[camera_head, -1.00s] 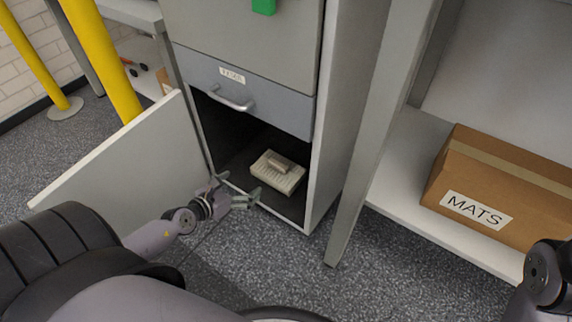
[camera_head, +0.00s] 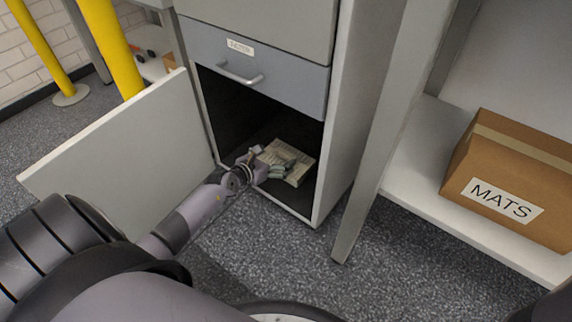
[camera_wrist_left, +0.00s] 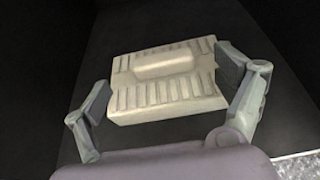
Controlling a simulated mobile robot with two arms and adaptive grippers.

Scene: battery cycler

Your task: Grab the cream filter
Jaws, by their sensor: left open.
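The cream filter (camera_head: 300,160) lies flat on the dark floor of the open cabinet compartment. In the left wrist view the filter (camera_wrist_left: 165,95) is a ribbed cream block with a raised bar along its top. My left gripper (camera_head: 272,163) reaches into the compartment and overlaps the filter's near left part in the head view. In the left wrist view the left gripper (camera_wrist_left: 168,112) is open, with one finger to each side of the filter. The right-hand finger is at or very near the filter's edge; a small gap shows at the left-hand finger. My right gripper is not in view.
The cabinet door (camera_head: 120,150) stands open to the left of the arm. A closed grey drawer (camera_head: 255,65) is above the compartment, and the cabinet's side wall (camera_head: 350,110) bounds it on the right. A MATS box (camera_head: 510,180) sits on a shelf at the right.

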